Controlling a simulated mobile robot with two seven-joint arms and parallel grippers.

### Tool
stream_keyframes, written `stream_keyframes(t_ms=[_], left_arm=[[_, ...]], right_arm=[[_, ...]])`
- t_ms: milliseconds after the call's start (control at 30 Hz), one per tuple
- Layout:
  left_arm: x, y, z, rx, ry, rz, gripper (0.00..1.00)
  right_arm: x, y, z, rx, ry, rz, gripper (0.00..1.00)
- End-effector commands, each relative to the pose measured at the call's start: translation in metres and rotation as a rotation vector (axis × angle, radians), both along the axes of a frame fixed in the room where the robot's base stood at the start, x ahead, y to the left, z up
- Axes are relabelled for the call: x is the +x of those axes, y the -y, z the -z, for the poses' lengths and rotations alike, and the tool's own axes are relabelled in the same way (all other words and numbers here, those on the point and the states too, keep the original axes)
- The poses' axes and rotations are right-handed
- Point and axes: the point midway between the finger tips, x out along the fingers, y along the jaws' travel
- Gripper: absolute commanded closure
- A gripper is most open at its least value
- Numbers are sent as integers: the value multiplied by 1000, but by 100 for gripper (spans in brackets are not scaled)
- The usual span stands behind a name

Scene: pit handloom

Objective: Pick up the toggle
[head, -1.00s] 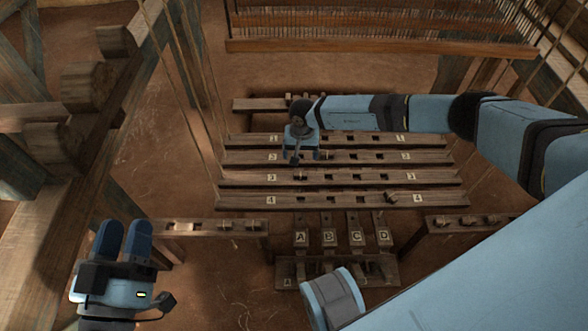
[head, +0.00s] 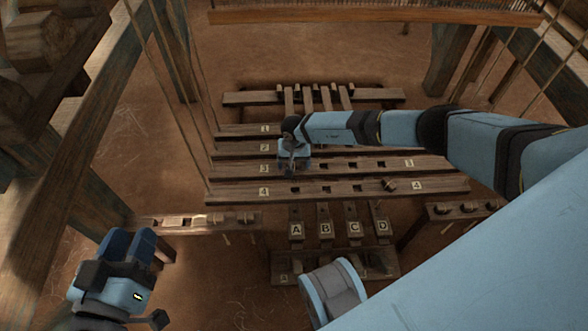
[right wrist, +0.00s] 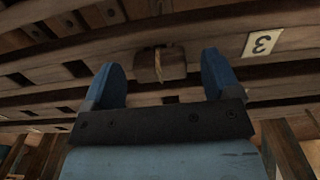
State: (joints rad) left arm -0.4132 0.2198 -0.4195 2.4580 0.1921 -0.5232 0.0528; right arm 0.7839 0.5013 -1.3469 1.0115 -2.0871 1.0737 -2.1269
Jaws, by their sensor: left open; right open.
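In the right wrist view a small wooden toggle (right wrist: 160,64) with a light cord around it sits on a slotted bar bearing the label 3. It lies between the two spread blue fingers of my right gripper (right wrist: 163,70); I see no clear contact. In the head view my right gripper (head: 294,166) is over the left part of bar 3 (head: 235,170) and hides the toggle there. Another toggle (head: 390,185) sits at the right of bar 4 (head: 330,192). My left gripper (head: 134,246) is open and empty at lower left, beside the left short rail.
Short rails with several toggles stand at left (head: 165,223) and right (head: 440,212). Treadles labelled A to D (head: 325,231) lie in front of the bars. Cords and posts of the loom frame (head: 60,200) rise at left. Bare floor shows between.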

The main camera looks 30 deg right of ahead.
Motion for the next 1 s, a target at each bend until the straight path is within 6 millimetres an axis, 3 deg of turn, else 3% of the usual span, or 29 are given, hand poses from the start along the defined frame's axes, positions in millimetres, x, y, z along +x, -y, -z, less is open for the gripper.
stream_keyframes(t_ms=[100, 333, 567, 1000], left_arm=[[0, 0, 6, 9, -16, 7, 57], [0, 0, 5, 10, -19, 7, 57], [0, 1, 6, 10, -17, 7, 57], [0, 0, 0, 9, -10, 5, 57]], right_arm=[[0, 0, 9, 1, 0, 0, 17], [0, 0, 9, 0, 1, 0, 17], [0, 0, 9, 0, 1, 0, 70], [1, 1, -1, -1, 2, 0, 70]])
